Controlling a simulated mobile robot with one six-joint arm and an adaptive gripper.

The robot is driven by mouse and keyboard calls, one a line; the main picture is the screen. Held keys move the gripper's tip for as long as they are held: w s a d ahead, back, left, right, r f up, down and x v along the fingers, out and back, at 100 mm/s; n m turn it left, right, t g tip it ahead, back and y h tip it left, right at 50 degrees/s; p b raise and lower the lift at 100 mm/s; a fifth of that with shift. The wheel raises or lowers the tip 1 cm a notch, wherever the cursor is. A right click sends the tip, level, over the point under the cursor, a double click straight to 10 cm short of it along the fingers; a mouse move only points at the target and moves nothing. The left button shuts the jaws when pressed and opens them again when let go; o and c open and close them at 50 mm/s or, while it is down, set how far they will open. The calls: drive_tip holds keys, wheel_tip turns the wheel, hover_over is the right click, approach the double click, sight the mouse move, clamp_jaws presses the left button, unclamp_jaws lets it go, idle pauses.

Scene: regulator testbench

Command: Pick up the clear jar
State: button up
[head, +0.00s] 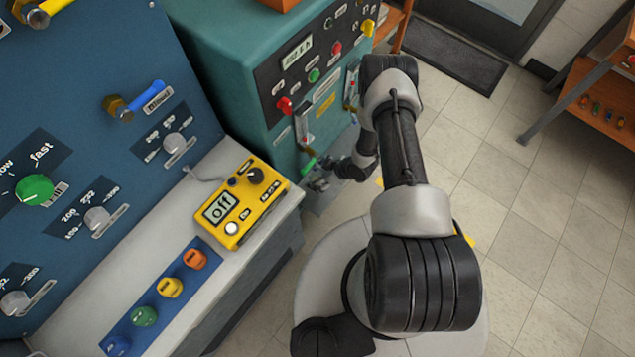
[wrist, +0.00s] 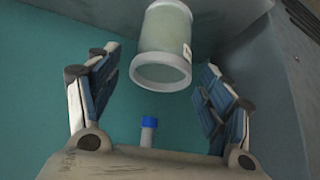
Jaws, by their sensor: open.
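The clear jar (wrist: 165,38) shows at the top of the wrist view, a pale, greenish translucent cylinder with a whitish rim toward the camera and a small light label on its right side. My gripper (wrist: 160,78) is open, with one blue-padded finger to the left of the jar and one to the right. Clear gaps show between the jar and both fingers, and nothing is held. In the head view my gripper (head: 320,178) is small, low by the teal cabinet, and I cannot make out the jar there.
A small blue-capped piece (wrist: 149,128) shows below the jar in the wrist view, against a teal surface. A grey wall (wrist: 285,90) stands close on the right. The teal cabinet (head: 225,50) and a bench with a yellow meter (head: 242,200) flank my arm. Floor at right is open.

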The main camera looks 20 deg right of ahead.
drive_tip(key=shift+x, duration=0.85)
drive_tip(key=shift+d, duration=0.1)
drive_tip(key=shift+c, duration=0.2)
drive_tip(key=c, duration=1.2)
drive_tip(key=shift+c, duration=0.2)
drive_tip(key=shift+r, duration=0.1)
